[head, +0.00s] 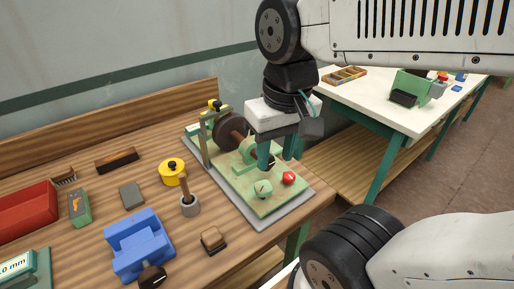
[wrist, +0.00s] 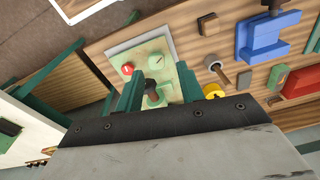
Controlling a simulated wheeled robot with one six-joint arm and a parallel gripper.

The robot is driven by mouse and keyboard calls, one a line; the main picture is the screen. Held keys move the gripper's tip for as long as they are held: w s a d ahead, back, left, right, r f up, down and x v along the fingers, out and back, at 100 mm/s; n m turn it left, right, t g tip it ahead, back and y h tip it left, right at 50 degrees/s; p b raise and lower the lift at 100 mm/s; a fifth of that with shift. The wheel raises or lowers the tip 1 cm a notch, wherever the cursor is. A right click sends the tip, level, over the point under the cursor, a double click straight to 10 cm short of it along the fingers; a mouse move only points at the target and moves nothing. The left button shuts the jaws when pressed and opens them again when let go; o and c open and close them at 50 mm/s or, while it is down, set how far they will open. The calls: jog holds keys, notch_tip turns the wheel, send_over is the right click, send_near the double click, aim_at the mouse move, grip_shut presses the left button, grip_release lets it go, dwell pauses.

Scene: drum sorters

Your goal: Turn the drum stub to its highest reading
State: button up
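The drum sorter sits on a green board (head: 245,193) on a grey base at the table's right end. Its dark brown drum (head: 229,132) lies at the back. A reddish-brown stub with a dark end (wrist: 152,96) points from the drum toward the front; the fingers partly cover it in the head view. A pale green dial with a dark pointer (head: 263,188) stands at the front; its reading is too small to make out. My gripper (head: 277,160) is open above the stub, its green fingers apart on either side in the wrist view (wrist: 158,78). I cannot tell whether they touch it.
A red knob (head: 289,178) is right of the dial. A green post frame (head: 205,135) stands at the board's left. A yellow pot (head: 172,171), a grey cup with a wooden handle (head: 190,205) and a blue block (head: 138,243) stand left. A white table (head: 380,105) is behind right.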

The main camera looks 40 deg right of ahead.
jog(key=w+d+f+m+g+y, duration=0.1)
jog(key=w+d+f+m+y, duration=0.15)
jog(key=w+d+m, duration=0.4)
jog(key=w+d+f+m+y, duration=0.2)
jog(key=w+d+f+m, duration=0.15)
jog(key=m, duration=0.65)
jog(key=x, duration=0.7)
jog(key=shift+w+a, duration=0.15)
jog(key=shift+w, duration=0.15)
grip_shut()
